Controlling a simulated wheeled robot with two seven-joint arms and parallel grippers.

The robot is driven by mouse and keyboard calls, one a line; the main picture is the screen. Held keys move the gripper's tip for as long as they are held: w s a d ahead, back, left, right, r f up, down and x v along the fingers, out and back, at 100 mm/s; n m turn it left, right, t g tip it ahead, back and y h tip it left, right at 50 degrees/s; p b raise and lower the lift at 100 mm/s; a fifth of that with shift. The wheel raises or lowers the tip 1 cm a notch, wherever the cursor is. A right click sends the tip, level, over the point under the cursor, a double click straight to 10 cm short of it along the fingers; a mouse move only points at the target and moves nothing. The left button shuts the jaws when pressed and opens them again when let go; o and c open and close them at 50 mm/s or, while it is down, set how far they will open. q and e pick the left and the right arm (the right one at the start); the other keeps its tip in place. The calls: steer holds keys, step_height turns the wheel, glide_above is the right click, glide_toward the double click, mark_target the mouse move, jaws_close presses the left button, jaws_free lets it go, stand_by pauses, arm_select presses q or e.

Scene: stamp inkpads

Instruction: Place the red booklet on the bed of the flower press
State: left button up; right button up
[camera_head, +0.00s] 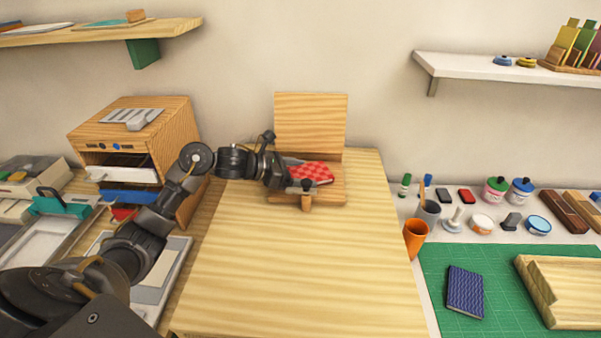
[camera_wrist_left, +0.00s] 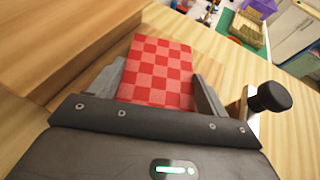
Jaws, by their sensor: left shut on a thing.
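The red booklet (camera_head: 311,173) has a checkered cover and is over the wooden bed of the flower press (camera_head: 328,196). The press has an upright wooden board (camera_head: 311,122) behind its bed and a knobbed peg at its front. My left gripper (camera_head: 296,168) is shut on the booklet from the left side. In the left wrist view the booklet (camera_wrist_left: 157,70) sticks out between the two fingers. I cannot tell whether the booklet touches the bed. My right gripper is not in view.
The press stands at the back of a wooden table (camera_head: 300,270) whose front is clear. A wooden cabinet (camera_head: 135,150) stands at left. An orange cup (camera_head: 415,238), ink pots and a blue booklet (camera_head: 465,291) on a green mat (camera_head: 500,270) are at right.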

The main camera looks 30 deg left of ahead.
arm_select(q)
steer(key=shift+f, duration=0.2)
steer(key=o, duration=0.8)
steer(key=shift+r, duration=0.1)
steer(key=shift+c, duration=0.2)
